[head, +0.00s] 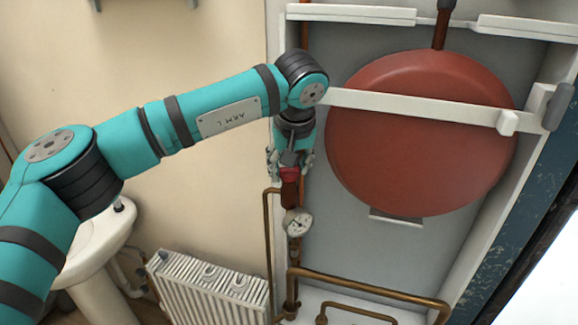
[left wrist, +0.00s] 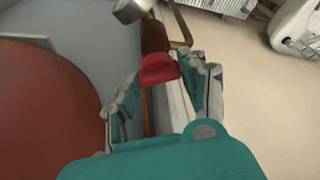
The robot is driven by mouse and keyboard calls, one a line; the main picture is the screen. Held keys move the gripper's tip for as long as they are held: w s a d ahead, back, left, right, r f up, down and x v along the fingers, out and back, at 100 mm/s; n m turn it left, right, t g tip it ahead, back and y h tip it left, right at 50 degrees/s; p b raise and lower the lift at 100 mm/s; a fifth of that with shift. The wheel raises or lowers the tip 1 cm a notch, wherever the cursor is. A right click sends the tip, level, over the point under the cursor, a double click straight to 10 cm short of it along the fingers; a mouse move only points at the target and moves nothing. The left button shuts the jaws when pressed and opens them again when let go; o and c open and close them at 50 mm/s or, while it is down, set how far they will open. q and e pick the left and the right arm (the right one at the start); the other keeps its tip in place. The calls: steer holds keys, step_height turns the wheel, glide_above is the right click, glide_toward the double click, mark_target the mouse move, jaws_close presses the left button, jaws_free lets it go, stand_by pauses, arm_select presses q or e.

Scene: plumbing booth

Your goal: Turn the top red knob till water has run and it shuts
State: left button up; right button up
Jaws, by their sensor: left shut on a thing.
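The top red knob (head: 290,174) is on the copper pipe left of the red tank, just above a pressure gauge (head: 298,223). My left gripper (head: 290,163) reaches down to it from above and is shut on it. In the left wrist view the red knob (left wrist: 158,70) shows between the two grey fingers of my left gripper (left wrist: 160,82), which partly hide the pipe. Any running water cannot be seen. My right gripper is not in view.
A big red round tank (head: 420,135) with a white bar (head: 410,104) across it fills the booth to the right. Copper pipes (head: 370,284) run below. A white radiator (head: 205,290) and a basin (head: 95,245) stand at the lower left.

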arm_select(q)
steer(key=shift+r+n+y+p, duration=0.1)
steer(key=shift+n+y+p, duration=0.35)
steer(key=shift+n, duration=1.15)
steer(key=o, duration=1.2)
steer(key=v, duration=1.2)
steer(key=shift+w+d, duration=0.25)
steer(key=shift+d, duration=0.05)
